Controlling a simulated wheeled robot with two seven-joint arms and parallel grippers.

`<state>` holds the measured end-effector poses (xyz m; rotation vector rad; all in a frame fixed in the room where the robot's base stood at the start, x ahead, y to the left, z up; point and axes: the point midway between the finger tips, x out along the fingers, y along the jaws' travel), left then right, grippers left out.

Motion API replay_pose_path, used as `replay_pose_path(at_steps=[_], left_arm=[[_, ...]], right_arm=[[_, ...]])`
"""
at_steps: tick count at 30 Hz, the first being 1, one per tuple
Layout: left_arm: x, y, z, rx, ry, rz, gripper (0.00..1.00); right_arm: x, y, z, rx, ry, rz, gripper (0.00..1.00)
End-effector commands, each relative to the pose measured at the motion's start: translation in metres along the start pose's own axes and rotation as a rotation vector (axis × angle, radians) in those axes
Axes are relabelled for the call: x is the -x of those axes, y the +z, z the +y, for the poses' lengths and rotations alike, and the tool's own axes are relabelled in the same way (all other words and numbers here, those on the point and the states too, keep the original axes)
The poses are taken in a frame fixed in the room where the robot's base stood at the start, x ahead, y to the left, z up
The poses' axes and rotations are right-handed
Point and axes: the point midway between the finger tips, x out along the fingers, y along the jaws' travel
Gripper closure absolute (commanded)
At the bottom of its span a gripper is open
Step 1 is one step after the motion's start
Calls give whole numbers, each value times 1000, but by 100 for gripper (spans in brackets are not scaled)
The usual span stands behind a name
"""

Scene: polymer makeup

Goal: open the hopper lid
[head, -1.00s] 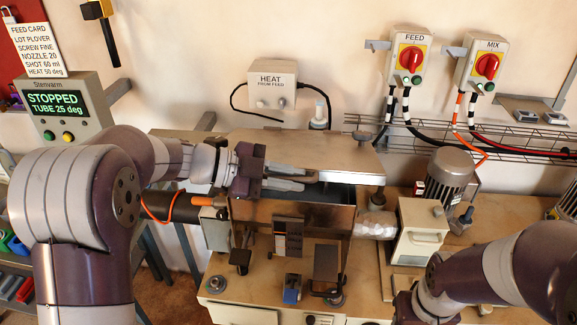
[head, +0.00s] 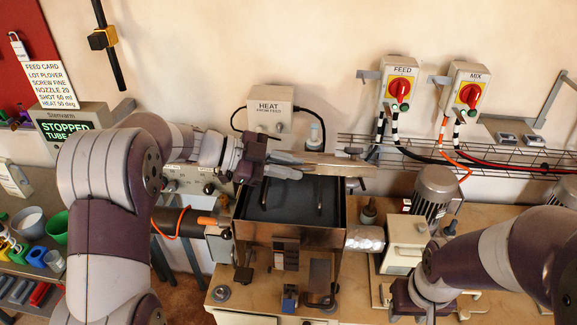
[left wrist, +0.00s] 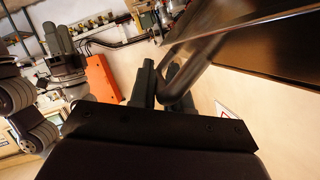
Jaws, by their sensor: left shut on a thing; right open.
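The hopper (head: 343,238) is a metal box in the middle of the head view, with its dark inside exposed from above. Its lid (head: 335,158) is raised at the back and seen nearly edge-on, so its exact tilt is hard to tell. My left gripper (head: 287,168) is above the back of the hopper. In the left wrist view its fingers (left wrist: 160,85) are shut on the lid's bent metal bar handle (left wrist: 190,68), beside the dark lid panel (left wrist: 275,45). My right gripper (head: 412,300) is low at the right, open, its fingertips largely hidden.
A HEAT box (head: 270,108) is on the wall behind the lid. FEED (head: 398,88) and MIX (head: 468,92) switches hang to the right above a wire tray. A motor (head: 436,195) and a cream box (head: 404,243) stand right of the hopper. A STOPPED display (head: 68,128) is at the left.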

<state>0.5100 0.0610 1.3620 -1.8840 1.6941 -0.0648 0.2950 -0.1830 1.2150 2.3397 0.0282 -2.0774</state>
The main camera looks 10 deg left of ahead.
Motion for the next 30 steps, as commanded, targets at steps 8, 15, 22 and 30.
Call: replay_pose_path(at_steps=[8, 15, 22, 30], left_arm=[[0, 0, 0, -1, -1, -1, 77], [13, 3, 0, -3, -5, -2, 77], [73, 6, 2, -4, -6, -4, 77], [123, 2, 0, -1, -2, -2, 77]], right_arm=[[0, 0, 0, 0, 0, 0, 57], [-8, 1, 0, 0, 0, 0, 57], [-34, 4, 0, 0, 0, 0, 57], [-45, 5, 0, 0, 0, 0, 57]])
